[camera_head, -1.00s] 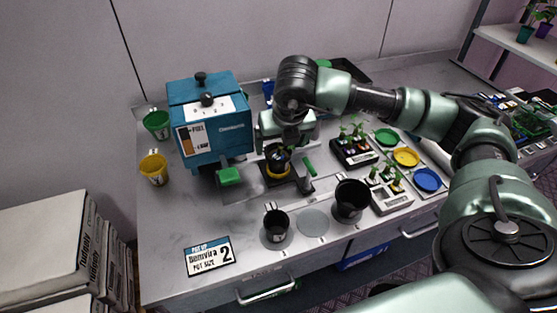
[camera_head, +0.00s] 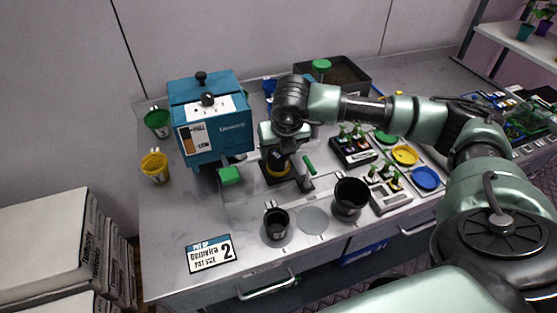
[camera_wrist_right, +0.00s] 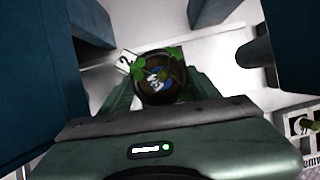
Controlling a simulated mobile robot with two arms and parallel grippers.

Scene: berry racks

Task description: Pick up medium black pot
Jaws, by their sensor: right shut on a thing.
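The medium black pot (camera_wrist_right: 160,88) sits between the fingers of my right gripper (camera_wrist_right: 160,95) in the right wrist view, with dark soil and green leaves at its top. In the head view my right gripper (camera_head: 277,160) is at the pot, in front of the blue machine, and shut on it. The pot is mostly hidden there by the gripper. My left gripper is not in view.
A smaller black pot (camera_head: 277,223) and a larger one (camera_head: 350,197) stand at the front, with a bare grey disc (camera_head: 313,221) between them. Seedling trays (camera_head: 353,152) lie to the right.

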